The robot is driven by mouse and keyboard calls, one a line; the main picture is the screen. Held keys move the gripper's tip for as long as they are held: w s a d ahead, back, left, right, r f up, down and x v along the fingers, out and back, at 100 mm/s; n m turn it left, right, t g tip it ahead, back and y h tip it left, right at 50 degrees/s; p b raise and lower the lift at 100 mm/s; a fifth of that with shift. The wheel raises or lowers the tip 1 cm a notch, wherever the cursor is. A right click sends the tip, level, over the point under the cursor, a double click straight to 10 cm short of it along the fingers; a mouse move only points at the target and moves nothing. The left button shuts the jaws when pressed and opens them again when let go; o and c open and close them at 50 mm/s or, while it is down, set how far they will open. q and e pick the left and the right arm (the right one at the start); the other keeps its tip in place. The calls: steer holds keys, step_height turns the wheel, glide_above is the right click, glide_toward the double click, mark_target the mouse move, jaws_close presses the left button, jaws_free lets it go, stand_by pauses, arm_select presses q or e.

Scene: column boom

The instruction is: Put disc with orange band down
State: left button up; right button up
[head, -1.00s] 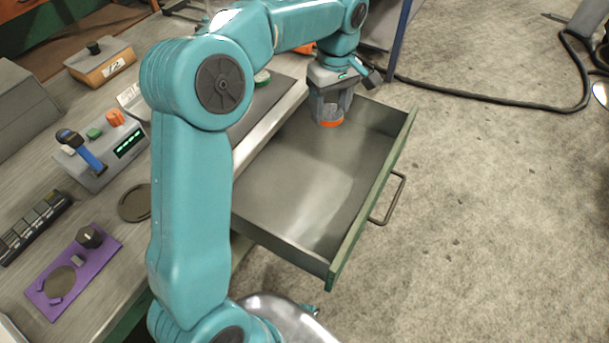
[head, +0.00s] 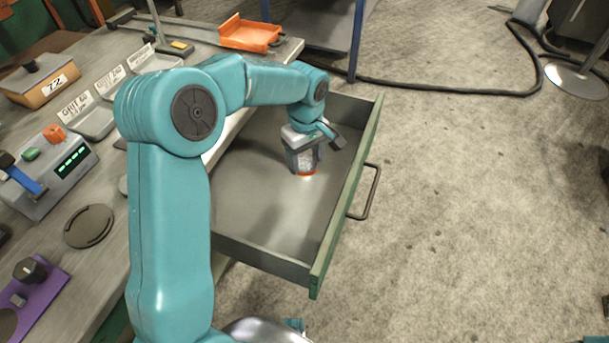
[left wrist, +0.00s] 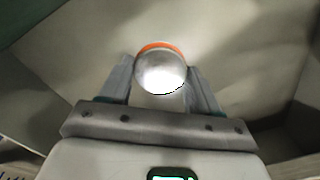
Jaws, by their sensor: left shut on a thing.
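The disc with orange band (left wrist: 160,47) is between the fingers of my left gripper (head: 304,168). In the left wrist view it shows a bright, shiny round face with an orange rim along its far side. In the head view only a thin orange edge of it shows below the fingertips. My left gripper is shut on it and points down inside the open drawer (head: 262,215). The disc is low over the drawer floor; I cannot tell whether it touches. My right gripper is not in view.
The drawer has a green front (head: 345,200) with a metal handle (head: 367,192), and its floor looks bare around the gripper. On the bench are an orange tray (head: 250,34), labelled grit trays (head: 95,122), a control box (head: 55,170) and a dark round plate (head: 88,226).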

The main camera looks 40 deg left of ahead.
mark_target(305, 183)
arm_select(q)
step_height(305, 183, down, 6)
steer(key=shift+b, duration=0.4)
steer(key=shift+f, duration=0.1)
steer(key=o, duration=0.9)
steer(key=shift+f, duration=0.1)
steer(key=o, duration=0.4)
steer(key=shift+o, duration=0.2)
steer(key=shift+r, duration=0.35)
step_height(305, 183, up, 12)
steer(key=shift+f+p, duration=0.15)
steer(key=shift+p, duration=0.8)
